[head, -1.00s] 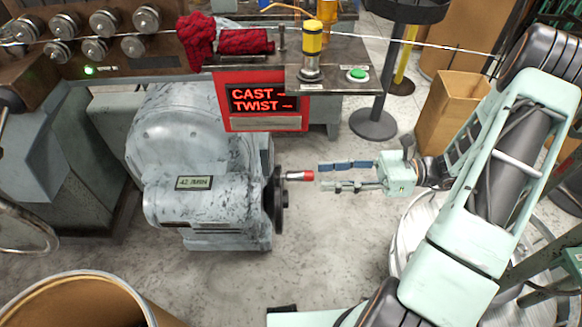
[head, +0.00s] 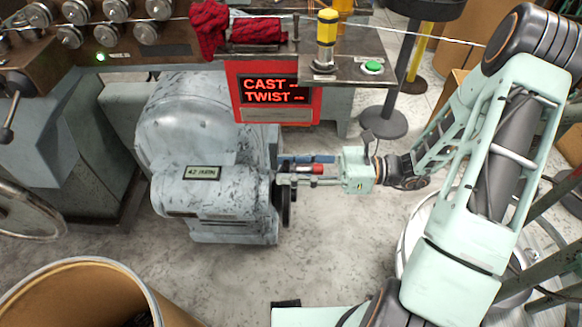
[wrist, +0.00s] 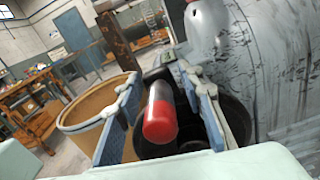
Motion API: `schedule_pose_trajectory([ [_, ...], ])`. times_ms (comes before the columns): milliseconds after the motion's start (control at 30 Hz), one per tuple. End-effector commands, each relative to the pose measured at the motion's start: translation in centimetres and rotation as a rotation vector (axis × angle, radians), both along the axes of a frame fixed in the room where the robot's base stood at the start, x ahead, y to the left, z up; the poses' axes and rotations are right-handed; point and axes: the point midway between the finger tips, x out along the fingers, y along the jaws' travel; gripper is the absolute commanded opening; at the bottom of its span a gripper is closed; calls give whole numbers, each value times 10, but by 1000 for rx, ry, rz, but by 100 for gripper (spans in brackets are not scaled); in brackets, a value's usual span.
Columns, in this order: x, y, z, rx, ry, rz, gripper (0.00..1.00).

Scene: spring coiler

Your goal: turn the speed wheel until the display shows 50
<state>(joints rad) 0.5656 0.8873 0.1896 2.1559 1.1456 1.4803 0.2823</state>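The speed wheel (head: 287,206) is a dark disc on the right side of the grey motor housing (head: 215,215), seen nearly edge-on. Its crank handle has a red tip (head: 318,169) and points right. In the wrist view the handle (wrist: 160,118) lies between my two fingers, with visible gaps on both sides. My gripper (head: 281,170) is open around the handle, its fingertips close to the wheel. The small display (head: 202,173) on the housing appears to read 42 /MIN.
A red panel (head: 277,116) showing CAST and TWIST stands above the wheel. A table with a yellow lamp (head: 326,38) and green button (head: 372,67) is behind. A brown drum (head: 60,290) stands front left. A post base (head: 380,123) stands behind my arm.

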Motion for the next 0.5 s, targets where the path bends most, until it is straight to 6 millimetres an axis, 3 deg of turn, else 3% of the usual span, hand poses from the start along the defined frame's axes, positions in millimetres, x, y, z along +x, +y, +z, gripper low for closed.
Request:
schedule_pose_trajectory([
  [100, 0, 0, 0, 0, 0, 0, 35],
  [400, 0, 0, 0, 0, 0, 0, 2],
  [500, 0, 0, 0, -1, 0, 0, 0],
])
